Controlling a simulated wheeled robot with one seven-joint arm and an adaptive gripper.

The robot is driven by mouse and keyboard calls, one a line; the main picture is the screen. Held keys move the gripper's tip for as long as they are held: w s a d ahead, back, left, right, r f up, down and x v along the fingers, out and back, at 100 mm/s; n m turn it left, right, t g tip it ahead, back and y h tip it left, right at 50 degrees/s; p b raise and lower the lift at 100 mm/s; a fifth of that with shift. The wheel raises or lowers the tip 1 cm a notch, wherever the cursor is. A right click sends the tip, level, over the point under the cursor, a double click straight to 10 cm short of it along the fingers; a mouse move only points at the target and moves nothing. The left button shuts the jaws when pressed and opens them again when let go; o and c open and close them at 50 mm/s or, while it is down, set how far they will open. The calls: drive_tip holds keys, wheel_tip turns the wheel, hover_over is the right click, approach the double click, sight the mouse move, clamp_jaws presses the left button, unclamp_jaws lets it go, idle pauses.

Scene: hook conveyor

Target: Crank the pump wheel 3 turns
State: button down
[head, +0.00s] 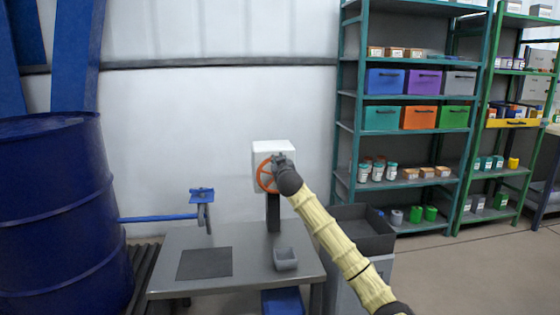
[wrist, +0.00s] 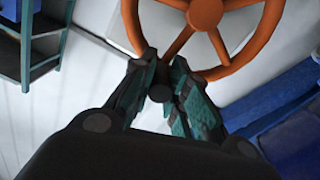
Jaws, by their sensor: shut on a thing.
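The orange pump wheel (head: 264,177) stands upright on the face of a white box (head: 273,148) on a dark post at the back of the grey table. In the wrist view the spoked wheel (wrist: 205,14) fills the top, with its hub and rim showing. My gripper (head: 279,160) is at the wheel's upper right side in the head view. In the wrist view my gripper (wrist: 160,88) has its two teal fingers closed around a small dark knob (wrist: 160,93) by the rim. The fingers partly hide the knob.
The grey table (head: 240,235) bears a dark mat (head: 204,263) and a small grey bin (head: 286,259). A blue arm with a hook (head: 202,200) reaches over its left side. A blue drum (head: 55,210) stands left, a dark open crate (head: 360,230) and shelves (head: 345,125) right.

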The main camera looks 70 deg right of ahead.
idle(0.4)
drive_tip(key=c, duration=1.3)
unclamp_jaws()
drive_tip(key=shift+w+f, duration=0.1)
drive_tip(key=shift+w, duration=0.05)
drive_tip(key=shift+c, duration=0.2)
drive_tip(key=v, duration=1.1)
drive_tip(key=shift+s+a, duration=0.2)
drive_tip(key=shift+s, duration=0.1)
drive_tip(key=shift+f, duration=0.1)
